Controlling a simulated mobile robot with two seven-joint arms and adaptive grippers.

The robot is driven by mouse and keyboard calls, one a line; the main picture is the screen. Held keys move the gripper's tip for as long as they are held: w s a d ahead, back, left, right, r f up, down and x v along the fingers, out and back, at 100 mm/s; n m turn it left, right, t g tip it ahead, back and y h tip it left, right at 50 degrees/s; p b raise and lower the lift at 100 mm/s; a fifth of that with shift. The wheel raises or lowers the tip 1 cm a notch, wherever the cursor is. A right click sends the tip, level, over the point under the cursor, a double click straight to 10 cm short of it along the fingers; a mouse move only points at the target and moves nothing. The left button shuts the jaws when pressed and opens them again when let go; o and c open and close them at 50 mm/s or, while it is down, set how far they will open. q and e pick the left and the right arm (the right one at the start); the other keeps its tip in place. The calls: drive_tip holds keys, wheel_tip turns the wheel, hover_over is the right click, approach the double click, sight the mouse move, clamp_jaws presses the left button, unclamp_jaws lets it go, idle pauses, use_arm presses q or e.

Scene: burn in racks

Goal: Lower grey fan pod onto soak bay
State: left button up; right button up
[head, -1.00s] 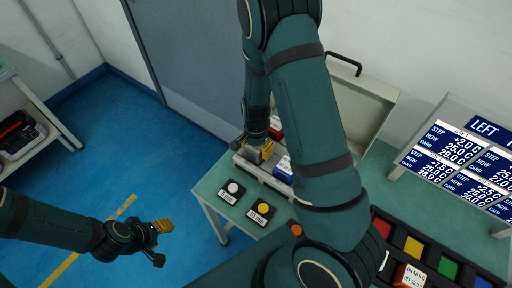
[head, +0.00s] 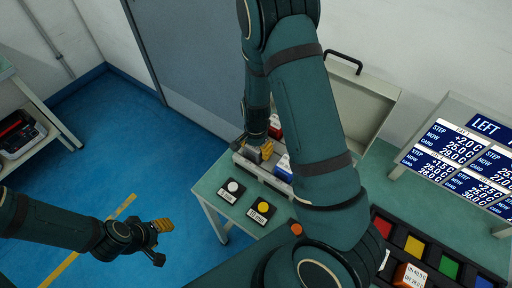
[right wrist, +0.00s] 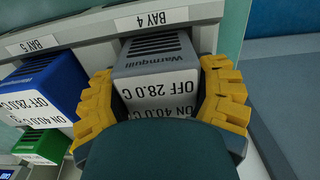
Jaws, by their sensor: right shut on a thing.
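In the right wrist view the grey fan pod (right wrist: 155,55) has a slotted top, the word Warmquill and a white label reading OFF 28.0 C and ON 40.0 C. My right gripper (right wrist: 165,105) is shut on it, one yellow finger on each side. The pod lines up with the BAY 4 label (right wrist: 152,19) on the white rack; I cannot tell whether its base touches the bay. In the head view my right gripper (head: 261,152) is over the rack (head: 262,177), partly hidden by my arm. My left gripper (head: 158,240) hangs over the floor, holding nothing visible.
A blue pod (right wrist: 45,82) stands beside the grey one at BAY 5, with a green pod (right wrist: 42,145) nearby. White (head: 232,187) and yellow (head: 263,208) buttons sit in front of the rack. An open lid (head: 365,100) stands behind. A display board (head: 460,160) is at right.

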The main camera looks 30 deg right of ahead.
idle(0.3)
drive_tip(key=o, duration=1.4)
drive_tip(key=shift+r, duration=0.1)
wheel_tip(320, 180, up, 12)
drive_tip(key=shift+f, duration=0.1)
